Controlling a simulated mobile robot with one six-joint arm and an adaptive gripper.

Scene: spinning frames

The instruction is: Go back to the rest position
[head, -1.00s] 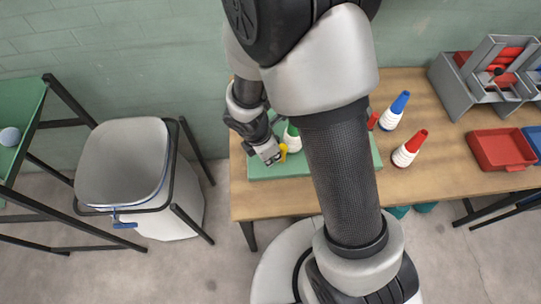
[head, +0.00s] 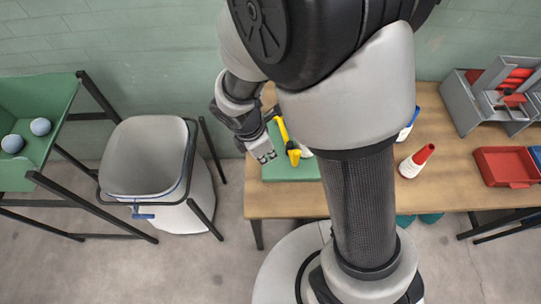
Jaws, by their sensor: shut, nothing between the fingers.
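My gripper (head: 262,150) is above the left end of the wooden table, over the edge of the green mat. Its fingers are shut and nothing shows between them. A yellow tool (head: 285,136) lies on or just over the mat, right beside the gripper; I cannot tell whether they touch. The green mat (head: 283,173) is partly hidden by my arm, which covers the middle of the picture.
A red tray (head: 505,165) and a grey fixture (head: 490,105) are farther right. A white bin (head: 147,160) stands left of the table. A green bin (head: 40,110) holds pale balls (head: 40,126).

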